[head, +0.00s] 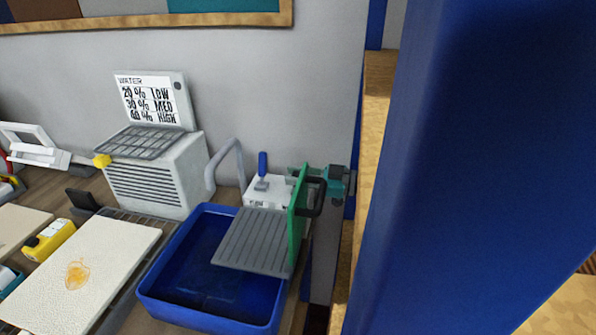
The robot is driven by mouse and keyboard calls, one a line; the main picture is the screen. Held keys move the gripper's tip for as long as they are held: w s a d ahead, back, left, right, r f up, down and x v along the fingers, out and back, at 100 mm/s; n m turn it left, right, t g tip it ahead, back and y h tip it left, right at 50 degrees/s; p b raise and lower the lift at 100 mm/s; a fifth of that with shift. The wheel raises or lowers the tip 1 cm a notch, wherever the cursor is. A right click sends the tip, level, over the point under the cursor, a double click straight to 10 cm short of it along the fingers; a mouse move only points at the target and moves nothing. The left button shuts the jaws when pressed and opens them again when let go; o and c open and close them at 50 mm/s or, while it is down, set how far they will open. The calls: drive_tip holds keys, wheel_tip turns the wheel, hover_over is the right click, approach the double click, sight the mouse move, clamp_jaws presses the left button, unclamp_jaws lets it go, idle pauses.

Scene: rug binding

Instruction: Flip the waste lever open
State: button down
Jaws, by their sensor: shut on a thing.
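A lever with a blue grip (262,164) stands upright on a small white block (268,190) behind the blue basin (165,310). It looks like the waste lever, but no label shows to confirm this. A grey curved spout (227,150) rises to the left of the block. A green upright panel (298,218) with a black loop handle (318,196) stands to its right. My gripper is not in view, so I cannot see what it holds.
A grey ribbed tray (250,240) covers part of the basin. A large blue upright (480,150) blocks the right side. A white vented box (150,185), a pale board (80,270) and a yellow object (50,240) crowd the left.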

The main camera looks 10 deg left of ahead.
drive_tip(key=shift+s+f+n, duration=0.15)
drive_tip(key=shift+n, duration=0.15)
drive_tip(key=c, duration=1)
unclamp_jaws()
drive_tip(key=d, duration=1.2)
drive_tip(key=shift+s, duration=0.2)
